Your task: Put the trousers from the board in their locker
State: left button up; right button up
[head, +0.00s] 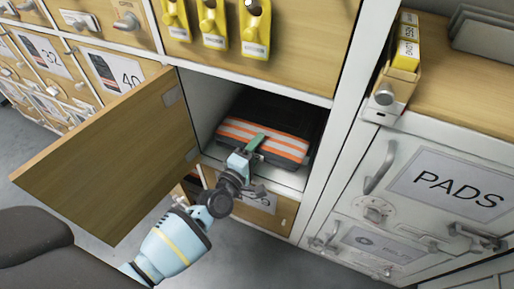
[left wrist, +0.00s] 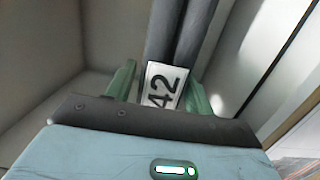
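The folded dark trousers (head: 262,140) with orange and pale bands lie inside an open locker (head: 290,177). Their folded edge faces out and shows in the left wrist view (left wrist: 182,35), with a white tag reading 42 (left wrist: 163,86). My left gripper (head: 255,143) reaches in at this front edge. Its green fingers (left wrist: 163,90) stand close on either side of the fold and tag, shut on the trousers. One finger lies over the top of the trousers in the head view; the other is hidden there. My right gripper is not in view.
The locker's wooden door (head: 115,155) stands wide open to the left. Yellow tagged holders (head: 213,25) hang above the opening. A cabinet marked PADS (head: 450,185) is at the right, with yellow boxes (head: 406,50) on top.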

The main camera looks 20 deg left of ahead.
pick_arm(q)
jog(key=shift+o, duration=1.2)
jog(key=shift+r, duration=0.1)
jog(key=shift+s+r, duration=0.1)
jog(key=shift+s, duration=0.1)
jog(key=s+a+p, duration=0.1)
jog(key=s+p, duration=0.1)
jog(key=s, duration=0.9)
jog(key=shift+s+a, duration=0.25)
jog(key=shift+a, duration=0.15)
jog(key=shift+p, duration=0.3)
